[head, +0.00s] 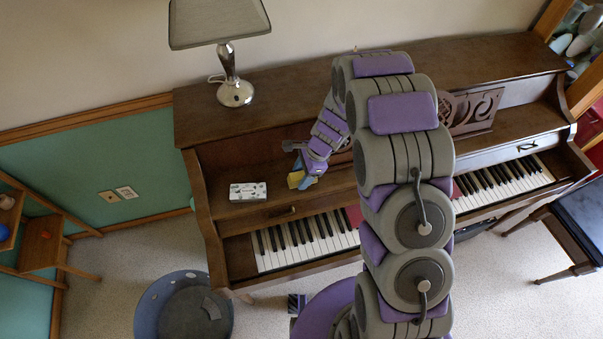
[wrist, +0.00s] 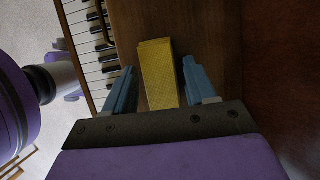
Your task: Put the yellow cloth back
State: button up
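The yellow cloth (wrist: 157,72) looks like a small folded rectangle in the wrist view. It lies on the brown wood of the piano, near the keys. My gripper (wrist: 160,82) is open, with one blue finger on each side of the cloth and visible gaps between. I cannot tell how far the fingertips are above the wood. In the head view, a bit of the yellow cloth (head: 295,179) shows beside my gripper (head: 303,176) on the ledge above the keys. My arm hides part of that ledge.
A white patterned box (head: 248,191) lies on the ledge left of the cloth. A lamp (head: 232,85) stands on the piano top (head: 285,80). A blue round bin (head: 184,305) is on the floor at front left. A dark bench (head: 580,215) stands at right.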

jog(key=shift+o, duration=1)
jog(key=shift+d, duration=0.2)
jog(key=shift+r, duration=0.15)
jog(key=p+v, duration=0.3)
jog(key=v, duration=0.9)
jog(key=s+d+r+n, duration=0.2)
jog(key=s+r+n, duration=0.2)
jog(key=s+r, duration=0.35)
jog(key=s+d+r+n+h, duration=0.1)
jog(key=s+d+r+n, duration=0.1)
jog(key=s, duration=0.6)
jog(key=s+d+r+n+h, duration=0.1)
jog(key=s+d+r+n, duration=0.2)
jog(key=s, duration=0.6)
jog(key=s+d+r+n+h, duration=0.2)
jog(key=s+r+n, duration=0.4)
jog(key=s, duration=0.3)
jog(key=shift+d+r+g, duration=0.3)
jog(key=shift+d+r, duration=0.05)
jog(key=shift+d, duration=0.05)
